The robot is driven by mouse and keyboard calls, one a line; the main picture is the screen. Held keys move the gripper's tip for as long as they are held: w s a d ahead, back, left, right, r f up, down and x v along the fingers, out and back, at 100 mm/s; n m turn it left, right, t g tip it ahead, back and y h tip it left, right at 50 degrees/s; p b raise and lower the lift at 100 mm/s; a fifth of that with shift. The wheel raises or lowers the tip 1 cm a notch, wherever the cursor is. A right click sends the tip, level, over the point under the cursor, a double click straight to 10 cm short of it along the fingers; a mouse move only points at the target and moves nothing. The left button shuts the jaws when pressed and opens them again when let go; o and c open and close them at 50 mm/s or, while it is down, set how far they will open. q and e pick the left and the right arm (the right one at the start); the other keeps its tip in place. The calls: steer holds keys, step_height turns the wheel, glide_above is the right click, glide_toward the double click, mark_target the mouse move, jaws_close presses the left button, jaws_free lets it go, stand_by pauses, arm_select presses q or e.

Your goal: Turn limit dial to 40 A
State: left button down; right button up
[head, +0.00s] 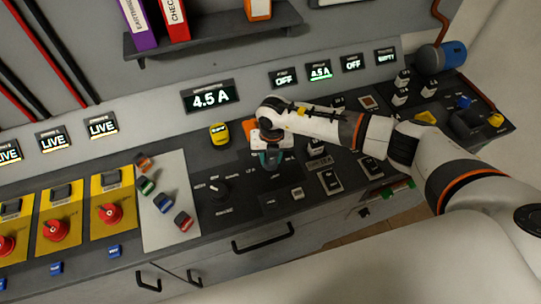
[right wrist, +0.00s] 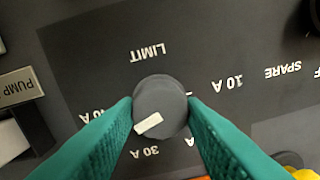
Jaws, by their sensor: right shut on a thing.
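The limit dial (right wrist: 160,105) is a round dark grey knob with a white pointer mark, on a dark panel labelled LIMIT. The mark points to the lower left in the right wrist view, between the 30 A label (right wrist: 145,152) and the partly covered 40 A label (right wrist: 92,117). My right gripper (right wrist: 160,112) is shut on the dial, with a teal finger on each side. In the head view my right gripper (head: 270,160) points down at the panel and mostly hides the dial. My left gripper is not in view.
A display (head: 210,97) behind the panel reads 4.5 A. Another dark knob (head: 217,188) sits left of my gripper. Several coloured plugs lie on a light grey plate (head: 172,226). Red rotary switches on yellow plates (head: 110,231) stand at the left. A shelf (head: 205,35) hangs above.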

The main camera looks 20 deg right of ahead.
steer(key=shift+m, duration=1.9)
steer(key=o, duration=1)
steer(key=shift+r, duration=0.1)
step_height(320, 180, up, 12)
steer(key=b, duration=0.3)
steer(key=shift+d+b, duration=0.2)
steer(key=shift+b, duration=0.1)
steer(key=shift+s, duration=0.1)
